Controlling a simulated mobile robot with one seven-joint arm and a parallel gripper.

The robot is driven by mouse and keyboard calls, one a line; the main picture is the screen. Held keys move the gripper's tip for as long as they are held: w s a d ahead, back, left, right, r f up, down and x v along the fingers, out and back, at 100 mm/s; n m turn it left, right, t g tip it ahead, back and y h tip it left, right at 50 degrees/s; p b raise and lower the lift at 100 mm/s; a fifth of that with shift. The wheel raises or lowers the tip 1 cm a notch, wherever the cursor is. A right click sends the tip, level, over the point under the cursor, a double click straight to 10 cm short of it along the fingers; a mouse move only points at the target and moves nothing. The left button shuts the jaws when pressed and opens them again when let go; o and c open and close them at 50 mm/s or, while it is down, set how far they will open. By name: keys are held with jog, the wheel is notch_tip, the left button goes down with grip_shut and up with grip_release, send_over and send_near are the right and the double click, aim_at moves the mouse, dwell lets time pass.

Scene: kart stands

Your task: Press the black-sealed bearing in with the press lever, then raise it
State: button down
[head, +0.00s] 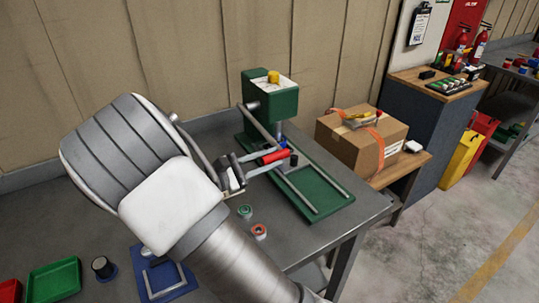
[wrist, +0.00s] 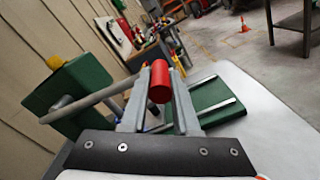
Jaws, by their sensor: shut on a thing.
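The green press (head: 272,103) stands at the back of the grey bench, with a yellow cap on top and a blue ram (head: 281,128) below its head. Its grey lever (head: 262,127) slopes down from the head toward the front, ending in a red grip (head: 275,156). My gripper (head: 262,164) is shut on that red grip, which also shows between the fingers in the wrist view (wrist: 160,82). A small dark-blue piece (head: 293,159) shows just right of the grip. I cannot make out the black-sealed bearing; my gripper and the lever partly block the ram's underside.
A green-ringed part (head: 245,211) and a red-ringed part (head: 259,231) lie on the bench before the press. A blue fixture (head: 166,282), dark spool (head: 103,267) and green tray (head: 54,279) are at front left. A cardboard box (head: 360,147) stands right of the press.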

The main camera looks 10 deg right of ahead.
jog(key=shift+f, duration=0.45)
jog(key=c, duration=0.7)
grip_release()
jog(key=shift+o, duration=0.2)
jog(key=shift+r, duration=0.1)
jog(key=shift+a, duration=0.1)
jog(key=v, duration=1.7)
jog(key=shift+a, duration=0.15)
